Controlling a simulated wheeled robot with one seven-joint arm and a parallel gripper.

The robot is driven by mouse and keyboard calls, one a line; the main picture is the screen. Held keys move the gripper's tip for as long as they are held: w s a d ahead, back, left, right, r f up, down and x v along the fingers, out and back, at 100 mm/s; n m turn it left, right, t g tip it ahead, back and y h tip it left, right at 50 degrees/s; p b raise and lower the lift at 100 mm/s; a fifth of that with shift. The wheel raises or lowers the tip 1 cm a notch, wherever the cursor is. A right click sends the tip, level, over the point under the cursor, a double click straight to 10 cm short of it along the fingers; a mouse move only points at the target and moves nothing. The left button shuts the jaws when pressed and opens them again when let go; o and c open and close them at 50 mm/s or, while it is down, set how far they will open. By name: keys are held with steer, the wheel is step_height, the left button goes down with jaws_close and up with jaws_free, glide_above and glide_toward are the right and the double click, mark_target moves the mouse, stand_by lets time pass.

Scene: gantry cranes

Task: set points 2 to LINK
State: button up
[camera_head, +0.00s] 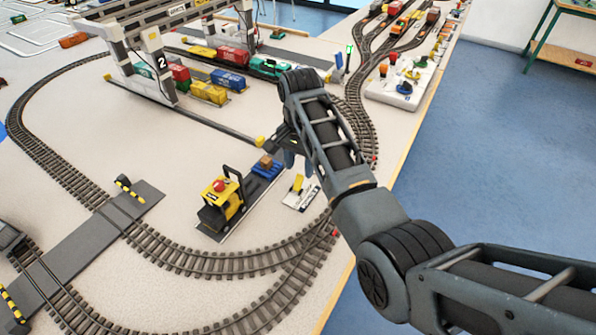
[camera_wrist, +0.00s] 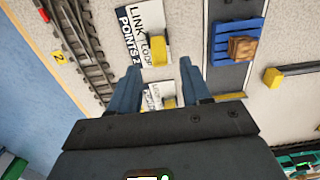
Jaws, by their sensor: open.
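The points 2 plate (camera_wrist: 133,28) is white, lettered LINK, LOOP and POINTS 2. Its yellow handle (camera_wrist: 160,50) shows beside the word LOOP, farther from LINK. In the head view the plate (camera_head: 297,203) lies beside the track curve, with the yellow handle (camera_head: 298,183) on it. My gripper (camera_wrist: 160,68) is open and empty, its fingertips just short of the handle in the wrist view. In the head view my gripper (camera_head: 288,158) is above and behind the plate. Another yellow knob (camera_wrist: 168,103) with a white label shows between my fingers, partly hidden. I cannot tell contact.
Track (camera_head: 240,262) curves around in front. A gantry crane (camera_head: 150,65) and containers stand behind. The table edge is at right.

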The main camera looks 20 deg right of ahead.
mark_target(300, 176)
steer(key=shift+f, duration=2.2)
steer(key=shift+s, duration=0.1)
jaws_close()
